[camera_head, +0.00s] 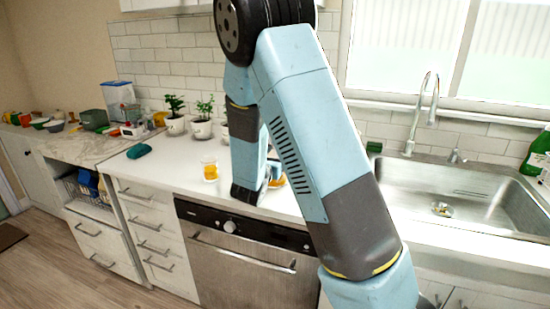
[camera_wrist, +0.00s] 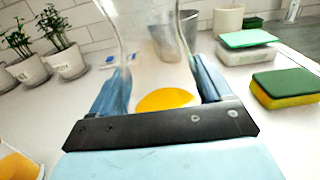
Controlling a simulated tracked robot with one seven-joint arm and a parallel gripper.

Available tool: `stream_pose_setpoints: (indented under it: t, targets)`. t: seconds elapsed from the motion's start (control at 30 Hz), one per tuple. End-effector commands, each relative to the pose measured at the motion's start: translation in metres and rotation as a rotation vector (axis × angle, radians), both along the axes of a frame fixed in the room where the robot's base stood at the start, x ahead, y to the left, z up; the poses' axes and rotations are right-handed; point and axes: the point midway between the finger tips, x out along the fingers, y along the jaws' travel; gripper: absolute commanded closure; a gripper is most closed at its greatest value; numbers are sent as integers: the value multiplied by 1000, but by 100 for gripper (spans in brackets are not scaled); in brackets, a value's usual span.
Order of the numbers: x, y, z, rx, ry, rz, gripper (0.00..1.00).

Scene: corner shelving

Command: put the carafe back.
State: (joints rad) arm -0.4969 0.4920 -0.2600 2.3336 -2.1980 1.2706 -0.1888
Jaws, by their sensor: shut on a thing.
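The carafe (camera_wrist: 165,98) is clear glass with orange liquid low inside it. In the wrist view it stands between the two blue fingers of my gripper (camera_wrist: 162,75), which is shut on it. In the head view my gripper (camera_head: 264,188) is low over the white counter, and my arm hides most of the carafe.
A glass of orange drink (camera_head: 210,171) stands left of my gripper. Potted plants (camera_head: 202,128) line the wall. The wrist view shows a green-and-yellow sponge (camera_wrist: 286,88), a green-lidded box (camera_wrist: 248,48) and a white cup (camera_wrist: 228,20). The sink (camera_head: 455,195) is at right.

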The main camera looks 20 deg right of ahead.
Motion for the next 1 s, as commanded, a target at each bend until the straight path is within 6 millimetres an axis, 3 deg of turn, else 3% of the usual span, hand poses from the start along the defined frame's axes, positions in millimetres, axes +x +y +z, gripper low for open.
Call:
stream_pose_setpoints:
  t: [0.2,0.23,0.4,0.77,1.0]
  targets:
    - [0,0,-1,0,-2,0,94]
    - [0,0,-2,1,1,0,20]
    - [0,1,-2,0,0,2,4]
    - [-1,2,1,0,0,2,0]
    - [-30,23,0,0,2,4,0]
